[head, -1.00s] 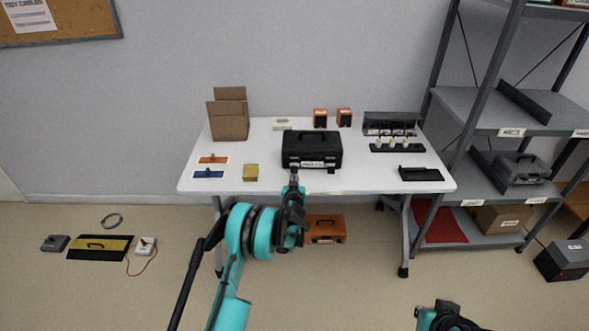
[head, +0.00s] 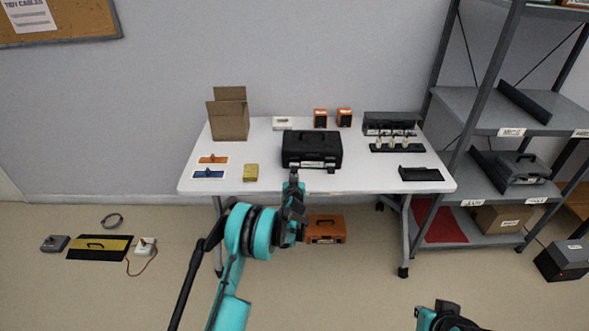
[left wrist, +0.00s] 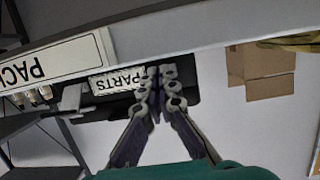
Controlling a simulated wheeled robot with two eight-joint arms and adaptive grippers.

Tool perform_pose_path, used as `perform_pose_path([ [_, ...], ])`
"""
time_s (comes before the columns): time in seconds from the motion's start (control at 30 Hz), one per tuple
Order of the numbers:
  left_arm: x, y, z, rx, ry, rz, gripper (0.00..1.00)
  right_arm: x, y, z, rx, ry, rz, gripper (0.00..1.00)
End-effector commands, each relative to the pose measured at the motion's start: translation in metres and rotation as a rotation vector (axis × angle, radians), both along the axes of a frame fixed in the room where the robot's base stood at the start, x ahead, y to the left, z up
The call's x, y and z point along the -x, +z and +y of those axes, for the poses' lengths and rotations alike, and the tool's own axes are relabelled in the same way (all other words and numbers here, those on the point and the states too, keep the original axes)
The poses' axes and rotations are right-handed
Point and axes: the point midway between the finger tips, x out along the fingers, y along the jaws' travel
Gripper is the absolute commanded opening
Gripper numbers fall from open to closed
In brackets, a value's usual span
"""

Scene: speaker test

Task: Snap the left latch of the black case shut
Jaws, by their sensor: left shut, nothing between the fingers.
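The black case (head: 312,146) stands closed-lidded on the white table near its front edge, with a pale label on its front. My left gripper (head: 293,174) is shut and empty, just in front of the left part of the case front. In the left wrist view, which is upside down, the shut fingertips (left wrist: 160,71) overlap the dark case (left wrist: 190,82) beside its PARTS label (left wrist: 118,82). The left latch is hidden behind or too small near the fingertips, so its position and any contact cannot be told.
The white table (head: 370,184) also bears a cardboard box (head: 229,120), a yellow block (head: 251,172), orange boxes, a black tray (head: 420,174) and a rack with bottles. An orange case (head: 325,229) lies under the table. A grey shelf stands right.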

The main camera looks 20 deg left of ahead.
Motion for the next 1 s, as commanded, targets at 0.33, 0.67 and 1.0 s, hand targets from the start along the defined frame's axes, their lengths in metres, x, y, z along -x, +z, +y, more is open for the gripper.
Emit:
perform_pose_path([
  [0.33,0.013,0.000,-0.004,0.001,-0.001,0.000,0.00,0.000,0.000,0.000,0.000,0.000,0.000,0.00],
  [0.67,0.040,0.000,-0.010,0.000,0.000,0.000,0.00,0.000,0.000,0.000,0.000,0.000,0.000,0.00],
  [1.0,0.065,0.000,-0.017,-0.001,0.000,0.000,0.00,0.000,0.000,0.000,0.000,0.000,0.000,0.00],
])
